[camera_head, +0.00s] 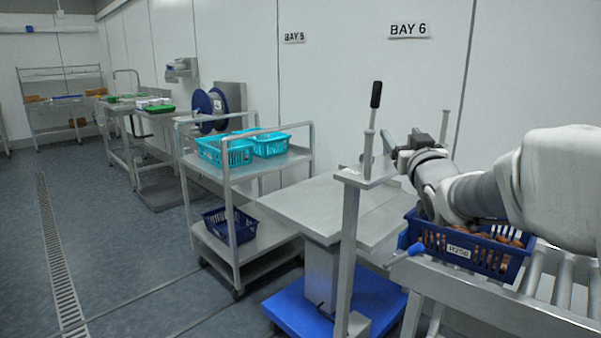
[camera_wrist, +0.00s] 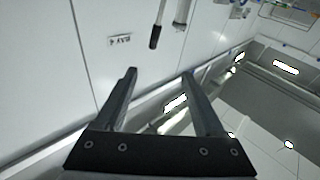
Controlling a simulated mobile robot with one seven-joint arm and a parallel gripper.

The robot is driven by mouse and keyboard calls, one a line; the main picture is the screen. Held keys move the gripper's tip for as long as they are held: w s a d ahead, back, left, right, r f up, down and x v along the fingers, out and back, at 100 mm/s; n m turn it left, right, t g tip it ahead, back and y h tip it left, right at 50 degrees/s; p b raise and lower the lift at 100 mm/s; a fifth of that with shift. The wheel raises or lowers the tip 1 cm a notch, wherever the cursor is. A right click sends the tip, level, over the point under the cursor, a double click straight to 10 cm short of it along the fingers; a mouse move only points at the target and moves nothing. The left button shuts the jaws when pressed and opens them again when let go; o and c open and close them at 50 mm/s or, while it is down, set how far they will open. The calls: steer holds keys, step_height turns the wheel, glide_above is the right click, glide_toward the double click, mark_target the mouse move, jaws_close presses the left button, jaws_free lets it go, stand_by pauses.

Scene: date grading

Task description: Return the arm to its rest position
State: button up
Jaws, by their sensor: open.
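My arm reaches in from the right in the head view, over a dark blue basket (camera_head: 487,257) labelled R258 that holds brown dates. My gripper (camera_head: 402,147) points left toward the wall, near a lever with a black handle (camera_head: 376,95). In the wrist view my gripper (camera_wrist: 158,75) has its two fingers spread apart with nothing between them. The black handle also shows beyond the fingers in the wrist view (camera_wrist: 155,37).
The basket stands on a roller conveyor (camera_head: 545,318). A steel-topped stand (camera_head: 325,205) with a blue base is left of it. A trolley (camera_head: 232,180) carries turquoise baskets (camera_head: 222,152) above and a dark blue basket (camera_head: 229,226) below. The floor (camera_head: 110,250) at left is clear.

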steer(key=s+a+f+g, duration=0.2)
steer(key=s+f+g, duration=0.4)
steer(key=s, duration=0.6)
steer(key=s+a+f+g, duration=0.25)
steer(key=s+f, duration=0.45)
steer(key=s, duration=0.4)
steer(key=s+a+f+g, duration=0.2)
steer(key=s+f+g, duration=0.4)
steer(key=s, duration=0.6)
step_height(320, 180, up, 23)
steer(key=p, duration=2.4)
steer(key=shift+s+m, duration=0.2)
steer(key=shift+m, duration=0.2)
steer(key=shift+f, duration=0.15)
